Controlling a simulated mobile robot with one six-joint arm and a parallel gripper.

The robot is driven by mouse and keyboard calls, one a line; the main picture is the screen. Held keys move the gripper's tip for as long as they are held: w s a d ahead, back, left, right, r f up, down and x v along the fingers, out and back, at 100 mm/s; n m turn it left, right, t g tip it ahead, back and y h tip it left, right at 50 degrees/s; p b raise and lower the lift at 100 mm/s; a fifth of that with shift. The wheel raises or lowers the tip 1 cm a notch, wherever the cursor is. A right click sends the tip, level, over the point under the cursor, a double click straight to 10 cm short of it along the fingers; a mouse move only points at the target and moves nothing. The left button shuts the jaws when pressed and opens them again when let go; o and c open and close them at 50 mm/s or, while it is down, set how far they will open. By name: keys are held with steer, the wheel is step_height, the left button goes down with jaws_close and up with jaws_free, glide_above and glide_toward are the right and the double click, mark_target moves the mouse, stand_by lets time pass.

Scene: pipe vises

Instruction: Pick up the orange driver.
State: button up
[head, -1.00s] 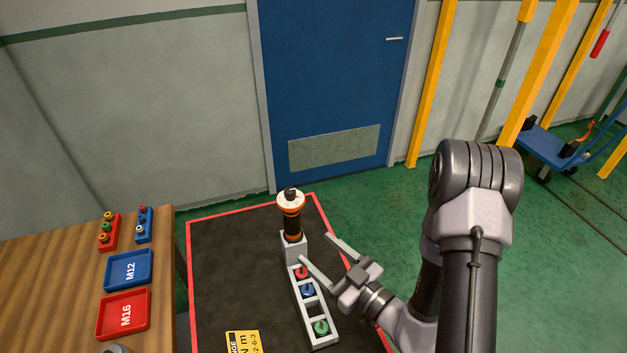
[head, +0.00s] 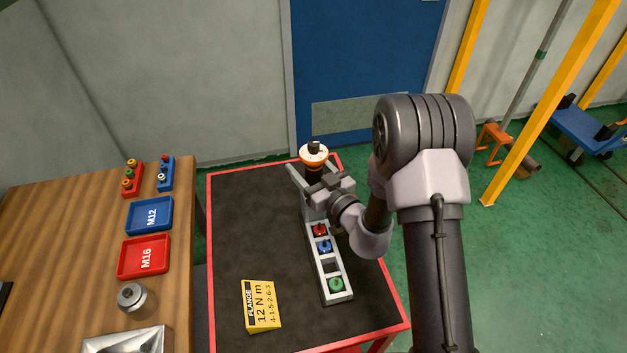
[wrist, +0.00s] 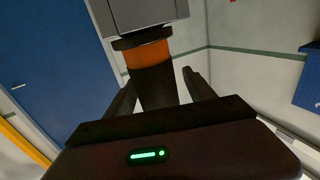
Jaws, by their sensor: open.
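The orange driver (head: 314,155) stands upright in the grey holder (head: 335,293). Its white-and-orange top and black body show in the head view. My gripper (head: 313,176) is at the driver's black body, just below the top, with one finger visible on its left side. In the wrist view the driver (wrist: 148,56) shows as a black body with an orange band, between the two spread fingers of my gripper (wrist: 158,92). The fingers are open, with a gap beside the driver on the right. My gripper hides part of the driver in the head view.
The holder also carries red (head: 320,230), blue (head: 325,246) and green (head: 336,284) pieces. A yellow 12 N m card (head: 261,306) lies on the black, red-edged table top (head: 235,240). The wooden bench (head: 60,250) at left bears blue (head: 149,216) and red (head: 144,257) trays.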

jaws_close()
steer(key=shift+r, duration=0.1)
stand_by(0.3)
step_height(320, 180, up, 12)
steer(key=p, duration=0.6)
steer(key=shift+d+r+p, duration=0.15)
steer(key=shift+p, duration=0.25)
steer(key=p+v, duration=0.7)
steer(key=v, duration=1.1)
steer(key=shift+f, duration=0.25)
steer(key=shift+w, duration=0.1)
